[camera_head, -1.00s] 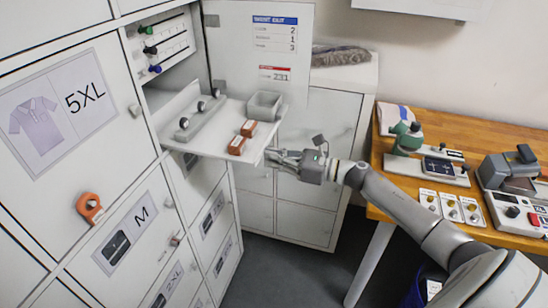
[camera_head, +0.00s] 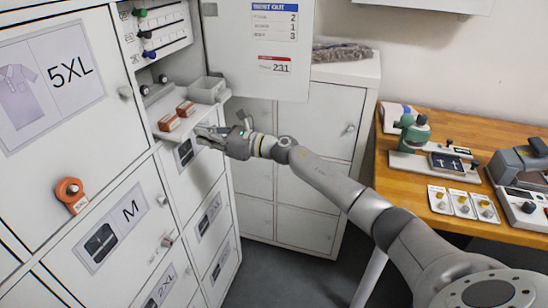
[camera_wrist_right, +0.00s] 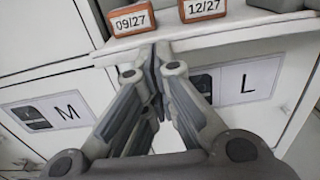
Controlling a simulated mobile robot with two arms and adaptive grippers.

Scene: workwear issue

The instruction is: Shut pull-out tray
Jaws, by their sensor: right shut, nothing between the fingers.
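The white pull-out tray (camera_head: 207,118) sticks a little way out of the open compartment in the cabinet at the upper left. Two orange-brown blocks (camera_head: 169,122) and a grey open box (camera_head: 207,90) stand on it. My right gripper (camera_head: 204,135) is shut and empty, with its fingertips at the tray's front edge. In the right wrist view, the shut fingertips (camera_wrist_right: 156,48) meet or nearly meet the tray's front edge (camera_wrist_right: 200,30), below the blocks marked 09/27 and 12/27. My left gripper is not in view.
The open cabinet door (camera_head: 262,60), with a printed list, stands right of the compartment. Closed lockers (camera_head: 125,225) lie below and left. A wooden bench (camera_head: 455,215) with several devices stands at the right. Grey floor is free between.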

